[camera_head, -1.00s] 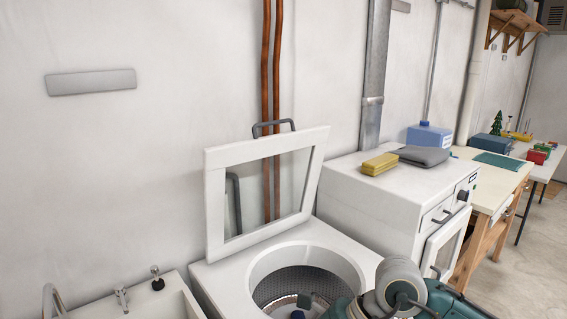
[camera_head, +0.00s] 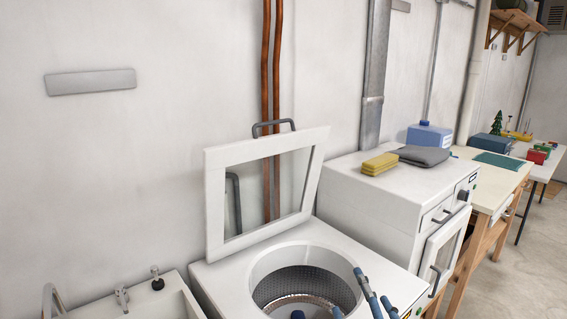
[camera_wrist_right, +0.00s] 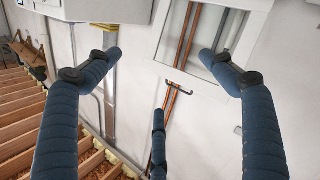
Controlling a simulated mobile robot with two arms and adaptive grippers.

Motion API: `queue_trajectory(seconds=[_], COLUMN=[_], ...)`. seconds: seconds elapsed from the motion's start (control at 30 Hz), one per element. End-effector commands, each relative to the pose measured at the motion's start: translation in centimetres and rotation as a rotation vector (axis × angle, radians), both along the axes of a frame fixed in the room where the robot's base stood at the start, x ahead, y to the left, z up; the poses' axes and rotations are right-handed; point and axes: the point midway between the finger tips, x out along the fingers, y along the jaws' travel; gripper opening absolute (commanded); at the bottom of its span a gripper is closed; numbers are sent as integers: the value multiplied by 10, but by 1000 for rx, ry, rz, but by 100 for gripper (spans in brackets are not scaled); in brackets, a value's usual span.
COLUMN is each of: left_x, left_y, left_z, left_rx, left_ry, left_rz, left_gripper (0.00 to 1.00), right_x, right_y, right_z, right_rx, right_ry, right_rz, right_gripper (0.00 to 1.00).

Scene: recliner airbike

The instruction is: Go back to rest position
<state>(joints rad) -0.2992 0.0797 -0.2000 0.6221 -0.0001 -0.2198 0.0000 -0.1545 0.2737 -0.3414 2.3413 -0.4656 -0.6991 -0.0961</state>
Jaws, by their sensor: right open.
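My right gripper (camera_head: 350,303) shows at the bottom edge of the head view, in front of the open top-loading washer (camera_head: 222,279). Its blue fingers overlap the right part of the drum opening. In the right wrist view my right gripper (camera_wrist_right: 160,72) has its fingers spread with nothing between them. The washer's framed glass lid (camera_head: 215,205) stands raised against the wall. The metal drum (camera_head: 290,278) is partly hidden by the fingers. My left gripper is in neither view.
A white front-door machine (camera_head: 370,205) stands right of the washer, with a yellow sponge (camera_head: 380,164) and folded grey cloth (camera_head: 422,155) on top. A sink (camera_head: 160,305) is at lower left. Copper pipes (camera_head: 272,90) run up the wall. Workbenches (camera_head: 500,180) stand farther right.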

Motion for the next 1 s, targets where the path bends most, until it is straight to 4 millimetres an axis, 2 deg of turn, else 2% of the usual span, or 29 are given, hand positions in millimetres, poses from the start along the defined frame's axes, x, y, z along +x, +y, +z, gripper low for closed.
queue_trajectory(seconds=[0.03, 0.1, 0.2, 0.3, 0.4, 0.5, 0.7, 0.87, 1.0], left_x=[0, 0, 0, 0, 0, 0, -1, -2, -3], left_y=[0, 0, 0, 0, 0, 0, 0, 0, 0], left_z=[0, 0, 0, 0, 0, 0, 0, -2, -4], left_rx=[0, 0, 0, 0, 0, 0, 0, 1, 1], left_ry=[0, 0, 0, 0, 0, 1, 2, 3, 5], left_rz=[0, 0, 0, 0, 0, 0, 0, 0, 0], left_gripper=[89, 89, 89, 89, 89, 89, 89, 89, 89], right_x=[-13, -34, -76, -120, -161, -198, -269, -259, -254], right_y=[-14, -30, -44, -51, -52, -52, -48, -46, -45], right_z=[-36, -83, -143, -186, -216, -237, -264, -313, -361], right_rx=[57, 126, 212, 275, 322, 355, 409, 402, 396], right_ry=[123, 290, 516, 703, 857, 984, 1212, 1232, 1249], right_rz=[-48, -111, -190, -250, -296, -333, -391, -395, -397], right_gripper=[82, 82, 82, 82, 82, 82, 82, 82, 82])
